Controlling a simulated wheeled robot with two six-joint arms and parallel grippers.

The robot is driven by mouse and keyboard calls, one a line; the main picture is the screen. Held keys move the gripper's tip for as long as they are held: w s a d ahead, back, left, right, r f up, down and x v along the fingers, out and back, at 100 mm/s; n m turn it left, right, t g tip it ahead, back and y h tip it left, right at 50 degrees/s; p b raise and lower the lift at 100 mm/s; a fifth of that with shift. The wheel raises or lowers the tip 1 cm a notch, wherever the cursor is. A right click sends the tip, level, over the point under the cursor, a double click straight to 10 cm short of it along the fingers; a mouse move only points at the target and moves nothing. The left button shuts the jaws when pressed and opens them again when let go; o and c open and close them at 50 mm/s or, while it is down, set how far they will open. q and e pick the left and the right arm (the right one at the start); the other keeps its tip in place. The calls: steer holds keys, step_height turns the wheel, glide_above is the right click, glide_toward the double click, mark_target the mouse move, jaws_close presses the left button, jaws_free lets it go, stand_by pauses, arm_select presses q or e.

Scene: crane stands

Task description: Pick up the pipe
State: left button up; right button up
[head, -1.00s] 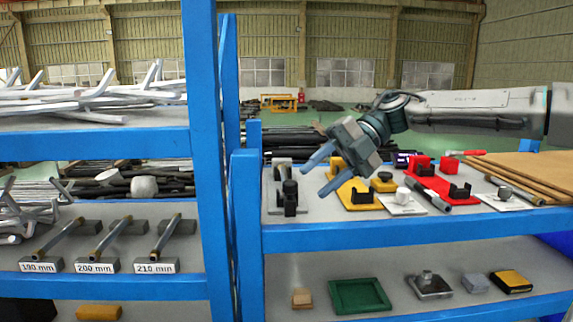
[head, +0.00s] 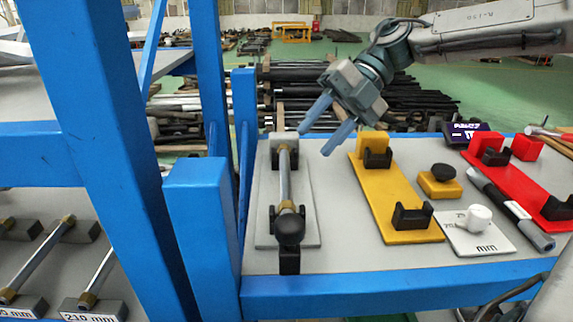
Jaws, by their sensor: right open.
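A slim grey pipe with brass-coloured ends (head: 284,182) lies in a grey fixture plate (head: 308,225) on the right-hand shelf, between a far block and a near black knob. My right gripper (head: 314,142) is open and empty. Its fingers point down and left, and in the picture they end just right of the pipe's far end; they look above the shelf, not touching the pipe. A dark pipe with grey parts (head: 510,209) lies farther right. More pipes (head: 35,262) rest on labelled blocks at lower left. My left gripper is not seen.
A blue post (head: 200,215) stands just left of the fixture. Right of it are a yellow plate with black cradles (head: 385,190), a yellow block with a black knob (head: 440,182), a white card (head: 478,240) and a red plate (head: 515,175). Bare shelf lies between fixture and yellow plate.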

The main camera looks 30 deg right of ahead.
mark_target(289, 175)
steer(key=shift+x, duration=0.85)
steer(key=shift+a+f+p, duration=0.1)
steer(key=shift+a+p, duration=0.2)
steer(key=shift+p, duration=0.1)
steer(key=p+x, duration=0.3)
steer(key=shift+f, duration=0.4)
steer(key=shift+a+f, duration=0.4)
steer(key=shift+a, duration=0.2)
steer(key=shift+d, duration=0.15)
jaws_close()
